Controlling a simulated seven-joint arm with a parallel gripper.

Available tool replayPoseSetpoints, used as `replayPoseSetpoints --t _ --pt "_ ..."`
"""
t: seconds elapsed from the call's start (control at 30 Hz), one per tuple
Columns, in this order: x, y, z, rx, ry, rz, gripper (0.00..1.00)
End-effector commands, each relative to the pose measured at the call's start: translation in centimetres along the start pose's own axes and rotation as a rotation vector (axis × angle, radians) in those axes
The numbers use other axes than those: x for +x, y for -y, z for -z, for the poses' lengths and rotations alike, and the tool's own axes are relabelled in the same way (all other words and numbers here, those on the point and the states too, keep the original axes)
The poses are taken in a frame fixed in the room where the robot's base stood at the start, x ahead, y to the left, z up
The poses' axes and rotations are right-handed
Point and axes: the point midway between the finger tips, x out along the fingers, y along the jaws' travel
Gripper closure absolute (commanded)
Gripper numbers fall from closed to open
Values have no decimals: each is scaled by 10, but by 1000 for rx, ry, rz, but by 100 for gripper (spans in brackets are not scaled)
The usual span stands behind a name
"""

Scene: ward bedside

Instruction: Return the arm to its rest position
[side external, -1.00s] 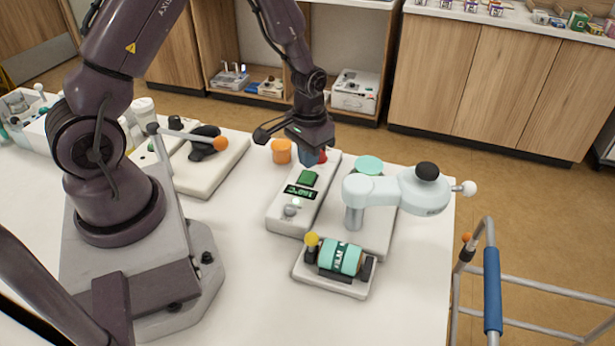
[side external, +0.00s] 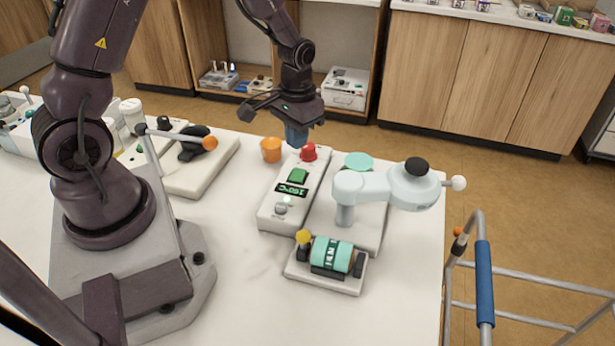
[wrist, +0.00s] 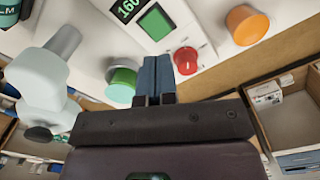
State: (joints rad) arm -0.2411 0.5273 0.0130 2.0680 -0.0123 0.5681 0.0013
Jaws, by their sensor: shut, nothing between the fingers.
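My gripper (side external: 296,136) is shut and empty, with its blue fingers pressed together. It hangs above the far end of the white control box, close to the red knob (side external: 309,152). In the wrist view the closed fingers (wrist: 154,76) show beside the red knob (wrist: 186,60), seemingly apart from it. The control box (side external: 268,213) carries a green button (side external: 298,176), a lit green display (side external: 292,190) and a grey knob near its front.
An orange cylinder (side external: 271,149) stands left of the box. A pale press-like device (side external: 385,187) stands to the right, and a teal roller unit (side external: 331,256) sits in front. A lever board (side external: 205,172) lies left. A blue-gripped rail (side external: 485,280) stands beyond the table's right edge.

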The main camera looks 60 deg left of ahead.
Motion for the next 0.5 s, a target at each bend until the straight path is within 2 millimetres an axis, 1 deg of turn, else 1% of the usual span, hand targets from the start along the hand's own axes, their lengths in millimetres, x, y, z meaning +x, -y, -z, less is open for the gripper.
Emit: replayPoseSetpoints --t 0.03,0.07,0.17,0.27,0.3,0.37,0.4,0.5 --pt "3 0 -10 1 38 0 100" --pt "0 0 -18 1 60 0 100" --pt "-24 -4 -32 14 60 0 100" --pt "-56 -11 -48 39 34 -1 100" --pt "-69 -14 -54 50 16 -1 100" --pt "-88 -18 -64 68 -14 -2 100" --pt "-101 -21 -72 80 -36 -3 100" --pt "-131 -28 -92 113 -101 -7 100"
